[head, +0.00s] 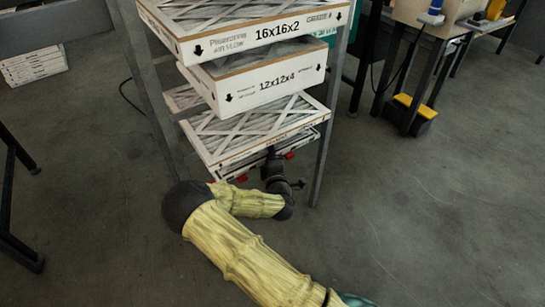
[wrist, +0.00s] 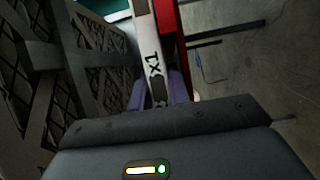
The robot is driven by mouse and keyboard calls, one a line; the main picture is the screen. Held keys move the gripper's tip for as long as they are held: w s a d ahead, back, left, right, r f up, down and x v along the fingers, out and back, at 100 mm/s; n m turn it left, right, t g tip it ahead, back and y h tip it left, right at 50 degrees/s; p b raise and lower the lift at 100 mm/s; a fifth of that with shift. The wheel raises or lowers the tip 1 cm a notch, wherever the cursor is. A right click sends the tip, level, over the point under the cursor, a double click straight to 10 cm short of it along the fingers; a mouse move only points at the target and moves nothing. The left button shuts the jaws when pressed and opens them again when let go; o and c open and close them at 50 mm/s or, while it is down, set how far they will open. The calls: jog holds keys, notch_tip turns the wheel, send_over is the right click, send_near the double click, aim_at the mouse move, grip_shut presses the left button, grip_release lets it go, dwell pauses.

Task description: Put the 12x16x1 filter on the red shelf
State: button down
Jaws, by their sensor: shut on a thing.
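In the head view my gripper (head: 273,160) is at the front of a rack's lower level. In the wrist view, the fingers (wrist: 159,90) are shut on the white edge of a thin filter (wrist: 143,38). Its label is only partly readable, ending in what looks like "x1", so I cannot confirm its full size. A red strip (wrist: 169,25) runs right beside the filter's edge. In the head view, red shelf parts (head: 289,155) show at the lower level, mostly hidden behind my gripper and under a filter.
The rack holds a 16x16x2 filter (head: 260,35) on top, a 12x12x4 filter (head: 262,85) below it, and another filter (head: 250,125) just above my gripper. A grey rack post (head: 332,110) stands to the right. More filters (head: 35,66) lie at the far left.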

jog(key=c, duration=1.3)
grip_release()
jog(key=shift+f, duration=0.1)
jog(key=shift+s+r, duration=0.2)
jog(key=s+p, duration=0.1)
jog(key=s, duration=0.2)
jog(key=s+d+p, duration=0.1)
jog(key=s, duration=0.3)
jog(key=s+p, duration=0.2)
jog(key=s, duration=0.2)
jog(key=shift+s+d, duration=0.25)
jog(key=shift+d, duration=0.1)
